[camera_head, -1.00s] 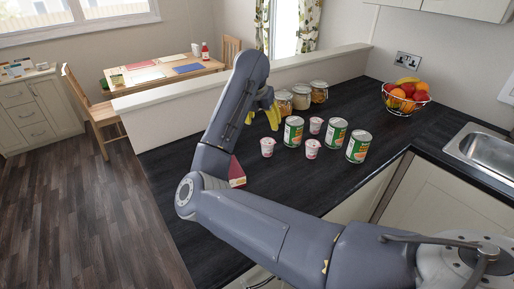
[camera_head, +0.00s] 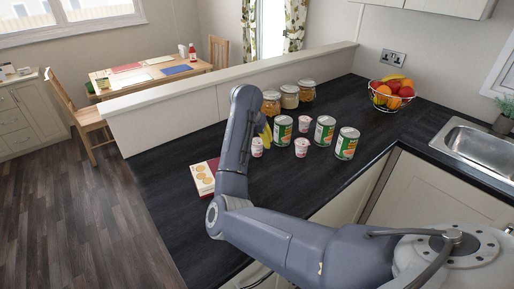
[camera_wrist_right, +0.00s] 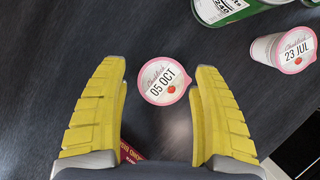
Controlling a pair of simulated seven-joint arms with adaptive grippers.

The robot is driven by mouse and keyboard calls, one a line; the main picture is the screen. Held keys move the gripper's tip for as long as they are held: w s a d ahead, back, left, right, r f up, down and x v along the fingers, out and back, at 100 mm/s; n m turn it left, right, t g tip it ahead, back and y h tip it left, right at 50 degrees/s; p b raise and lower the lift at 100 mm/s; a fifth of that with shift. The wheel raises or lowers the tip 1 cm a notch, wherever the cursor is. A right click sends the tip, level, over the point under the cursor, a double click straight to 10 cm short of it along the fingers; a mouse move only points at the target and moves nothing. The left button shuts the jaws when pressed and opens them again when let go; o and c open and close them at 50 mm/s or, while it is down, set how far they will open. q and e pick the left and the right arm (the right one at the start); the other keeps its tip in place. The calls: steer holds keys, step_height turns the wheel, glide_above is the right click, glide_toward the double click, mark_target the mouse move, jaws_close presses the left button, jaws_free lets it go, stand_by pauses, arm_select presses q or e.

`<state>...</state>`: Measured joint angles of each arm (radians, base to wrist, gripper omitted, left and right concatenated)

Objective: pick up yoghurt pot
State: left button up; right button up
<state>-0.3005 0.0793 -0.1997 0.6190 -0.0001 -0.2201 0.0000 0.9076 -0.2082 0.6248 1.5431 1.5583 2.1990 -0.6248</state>
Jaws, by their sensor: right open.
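Three small white-and-pink yoghurt pots stand on the dark worktop. The left one (camera_head: 257,147) is beside my right gripper (camera_head: 265,133), whose yellow fingers are partly hidden by my arm. The others are a front pot (camera_head: 301,147) and a back pot (camera_head: 304,123). In the right wrist view, a pot with the lid "05 OCT" (camera_wrist_right: 163,82) lies between the open fingers of my right gripper (camera_wrist_right: 160,72), with a gap on both sides. A second pot, "23 JUL" (camera_wrist_right: 286,51), shows to the right. My left gripper is not in view.
Green-labelled cans (camera_head: 325,130) stand close to the pots. Lidded jars (camera_head: 289,96) stand behind, near the low wall. A red-edged box (camera_head: 204,177) lies left of my arm. A fruit basket (camera_head: 391,94) and sink (camera_head: 476,146) are right.

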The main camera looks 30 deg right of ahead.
steer(key=shift+x, duration=2.4)
steer(key=shift+s, duration=0.15)
steer(key=c, duration=1.4)
